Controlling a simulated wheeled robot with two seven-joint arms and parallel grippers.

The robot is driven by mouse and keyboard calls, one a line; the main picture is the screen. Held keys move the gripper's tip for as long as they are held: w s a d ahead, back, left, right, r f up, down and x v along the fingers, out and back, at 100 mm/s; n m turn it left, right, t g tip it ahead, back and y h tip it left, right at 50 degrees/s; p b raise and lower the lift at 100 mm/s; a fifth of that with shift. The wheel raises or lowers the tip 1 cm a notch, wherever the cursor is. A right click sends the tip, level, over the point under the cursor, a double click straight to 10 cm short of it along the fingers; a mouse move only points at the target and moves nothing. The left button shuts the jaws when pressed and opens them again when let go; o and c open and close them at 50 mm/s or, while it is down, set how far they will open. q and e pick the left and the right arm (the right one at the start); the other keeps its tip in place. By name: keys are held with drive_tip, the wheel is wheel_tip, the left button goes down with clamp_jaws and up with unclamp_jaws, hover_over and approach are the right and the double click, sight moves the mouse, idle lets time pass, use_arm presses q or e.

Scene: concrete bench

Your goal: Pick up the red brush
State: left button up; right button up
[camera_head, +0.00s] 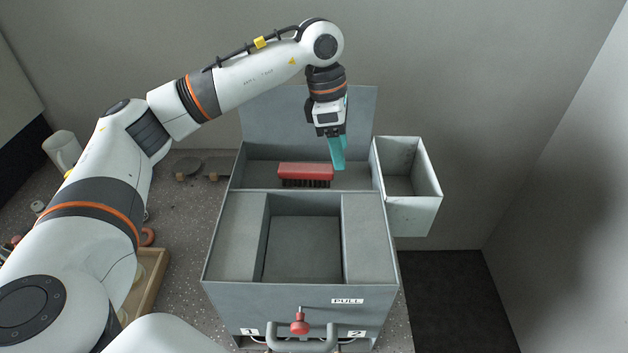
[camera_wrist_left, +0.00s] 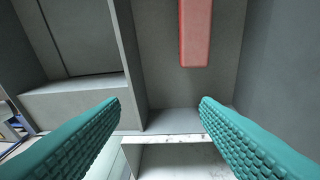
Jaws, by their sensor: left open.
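My left gripper (camera_head: 338,158) is over the right end of that compartment, close to the brush's right end. Its teal fingers stand wide apart in the left wrist view (camera_wrist_left: 160,103), with nothing between them. My right gripper is not in view.
The grey box (camera_head: 222,235) has a raised lid (camera_head: 305,115) behind the compartment and an open side bin (camera_head: 433,185) at its right. A red-knobbed handle (camera_head: 300,325) is at the front. A white mug (camera_head: 62,148) and wooden tray (camera_head: 152,290) stand left.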

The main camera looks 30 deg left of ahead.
sight(312, 167)
use_arm(q)
drive_tip(key=a+y, duration=0.1)
drive_tip(key=a, duration=0.3)
drive_tip(key=a+y, duration=0.1)
drive_tip(key=a, duration=0.2)
drive_tip(key=shift+r+n+y, duration=0.3)
drive_tip(key=shift+r+n, duration=0.1)
wheel_tip(312, 167, down, 5)
drive_tip(key=shift+f+p, duration=0.1)
drive_tip(key=shift+p, duration=0.35)
drive_tip(key=f, duration=0.1)
drive_tip(key=f+p, duration=0.1)
drive_tip(key=f, duration=0.1)
drive_tip(key=f+p, duration=0.1)
drive_tip(key=f, duration=0.1)
drive_tip(key=shift+w+d+f, duration=0.15)
drive_tip(key=shift+w+d, duration=0.1)
drive_tip(key=shift+w, duration=0.05)
drive_tip(key=shift+f, duration=0.3)
drive_tip(key=c, duration=1.1)
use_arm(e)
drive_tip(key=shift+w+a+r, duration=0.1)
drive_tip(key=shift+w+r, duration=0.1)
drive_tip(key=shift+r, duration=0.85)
